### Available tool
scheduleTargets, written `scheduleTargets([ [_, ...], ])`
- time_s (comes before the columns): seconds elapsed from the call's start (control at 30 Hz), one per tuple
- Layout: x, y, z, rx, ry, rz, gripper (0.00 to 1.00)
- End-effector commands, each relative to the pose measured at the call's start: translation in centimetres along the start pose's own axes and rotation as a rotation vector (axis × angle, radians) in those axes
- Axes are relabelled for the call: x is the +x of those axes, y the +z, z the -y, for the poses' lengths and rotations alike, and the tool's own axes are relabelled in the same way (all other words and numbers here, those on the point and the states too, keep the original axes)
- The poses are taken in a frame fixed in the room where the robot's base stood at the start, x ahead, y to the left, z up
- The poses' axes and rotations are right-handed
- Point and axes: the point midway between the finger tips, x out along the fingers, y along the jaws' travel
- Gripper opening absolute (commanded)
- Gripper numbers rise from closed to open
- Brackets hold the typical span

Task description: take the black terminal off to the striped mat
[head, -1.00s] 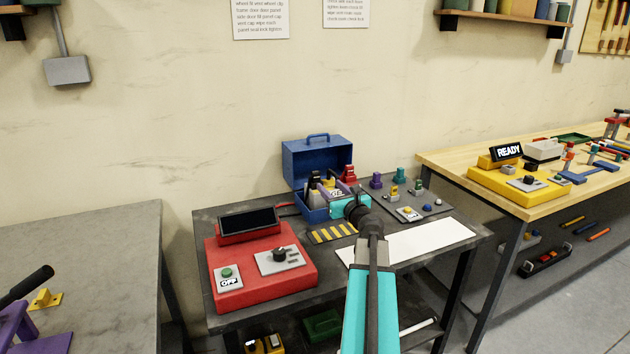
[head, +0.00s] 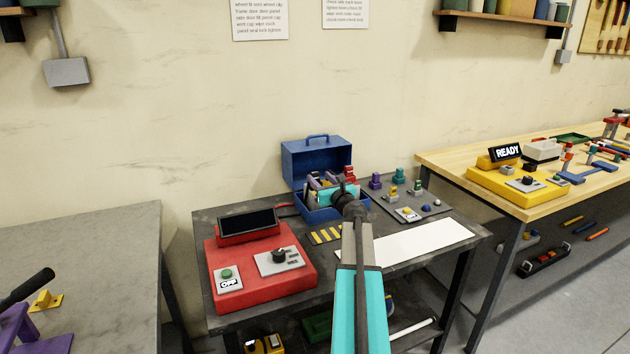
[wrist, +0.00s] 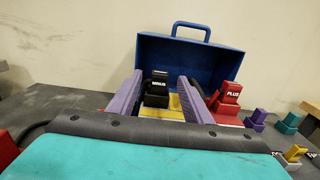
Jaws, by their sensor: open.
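The black terminal (wrist: 158,92), with a white "MINUS" label, stands on a yellow surface in front of the open blue box lid in the wrist view. My gripper (wrist: 160,82) is open, with one purple finger on each side of the terminal in that view. I cannot tell whether either finger touches it. In the head view my gripper (head: 324,182) is at the blue box and mostly hides the terminal. The striped mat (head: 325,234), yellow and dark, lies on the dark table in front of the box, partly covered by my arm.
The red "PLUS" terminal (wrist: 228,100) stands right of my right finger. The blue box (head: 316,158) has its lid raised behind. A red console (head: 262,272) is left of the mat. A grey board with small coloured parts (head: 405,197) and a white sheet (head: 420,240) lie right.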

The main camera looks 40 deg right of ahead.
Motion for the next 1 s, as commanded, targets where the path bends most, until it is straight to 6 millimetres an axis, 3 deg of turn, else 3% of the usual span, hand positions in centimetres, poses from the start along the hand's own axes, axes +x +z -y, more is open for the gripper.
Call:
scheduleTargets([
  [0.53,0.7,0.0,0.0,0.000,0.000,0.000,0.45],
  [1.0,4.7,0.2,0.1,0.001,0.001,0.000,0.45],
])
